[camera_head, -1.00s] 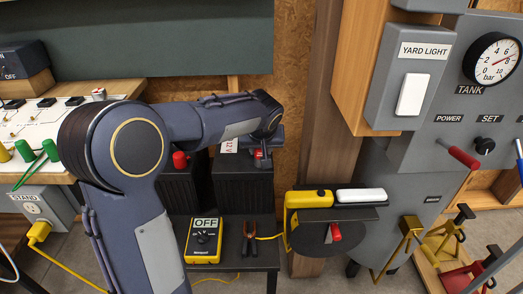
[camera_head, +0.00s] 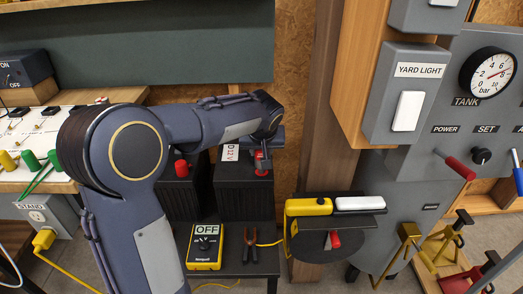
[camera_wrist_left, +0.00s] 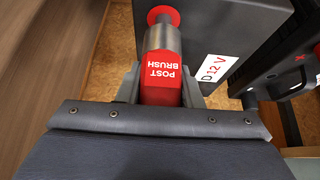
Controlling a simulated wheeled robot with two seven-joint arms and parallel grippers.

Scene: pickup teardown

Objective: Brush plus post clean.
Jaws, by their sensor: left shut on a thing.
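My left gripper (camera_head: 263,150) is shut on the post brush (camera_wrist_left: 162,85), which has a red labelled body and a metal cup; its red also shows in the head view (camera_head: 258,160). The cup's end is at a red round part (camera_wrist_left: 163,15) by the battery marked D 12 V (camera_head: 245,190); I cannot tell whether it is around the post or just against it. The battery also shows in the wrist view (camera_wrist_left: 235,35). Another dark battery with a red post cap (camera_head: 181,168) stands to its left. My right gripper is not in view.
A yellow meter (camera_head: 204,246) reading OFF and dark pliers-like clamps (camera_head: 250,245) lie on the low dark stand in front. A shelf (camera_head: 345,212) holds a yellow and a white device to the right. A grey panel with a yard light switch (camera_head: 408,110) stands further right.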

